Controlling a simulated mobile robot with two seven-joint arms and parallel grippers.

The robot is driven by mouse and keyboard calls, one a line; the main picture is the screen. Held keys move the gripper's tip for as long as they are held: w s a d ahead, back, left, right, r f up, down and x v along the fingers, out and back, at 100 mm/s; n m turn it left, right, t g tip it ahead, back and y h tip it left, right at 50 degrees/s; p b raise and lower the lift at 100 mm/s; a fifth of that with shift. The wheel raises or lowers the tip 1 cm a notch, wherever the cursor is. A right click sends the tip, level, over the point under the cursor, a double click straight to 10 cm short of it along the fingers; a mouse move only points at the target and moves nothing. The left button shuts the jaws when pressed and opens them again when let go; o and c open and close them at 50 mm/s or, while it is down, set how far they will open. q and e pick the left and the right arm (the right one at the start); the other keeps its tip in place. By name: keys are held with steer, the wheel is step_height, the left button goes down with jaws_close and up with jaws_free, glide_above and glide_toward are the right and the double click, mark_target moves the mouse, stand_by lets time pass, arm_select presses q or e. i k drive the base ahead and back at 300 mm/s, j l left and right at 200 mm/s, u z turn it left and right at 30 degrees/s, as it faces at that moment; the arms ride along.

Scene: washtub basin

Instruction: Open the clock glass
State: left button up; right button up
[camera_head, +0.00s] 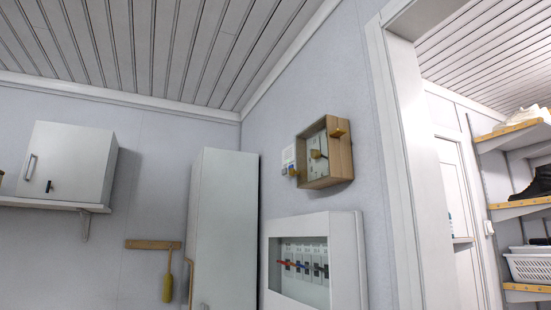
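A square wooden clock (340,158) hangs high on the wall right of the room's corner, seen at a steep angle. Its pale face (315,165) shows inside the wooden frame, with a round tan part in the middle. A small brass-coloured piece (338,132) sits at the frame's upper right, and another (294,172) at its lower left. The glass itself is too small and clear to tell whether it is open or shut. Neither of my grippers is in view.
A white breaker box (345,255) with several coloured switches is on the wall below the clock. A tall white cabinet (222,230) stands left of it. A doorway (395,150) and shelves (515,208) are at the right.

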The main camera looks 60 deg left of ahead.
mark_target(292, 171)
steer(key=u, duration=1.35)
steer(key=i+u, duration=0.2)
steer(key=u, duration=0.15)
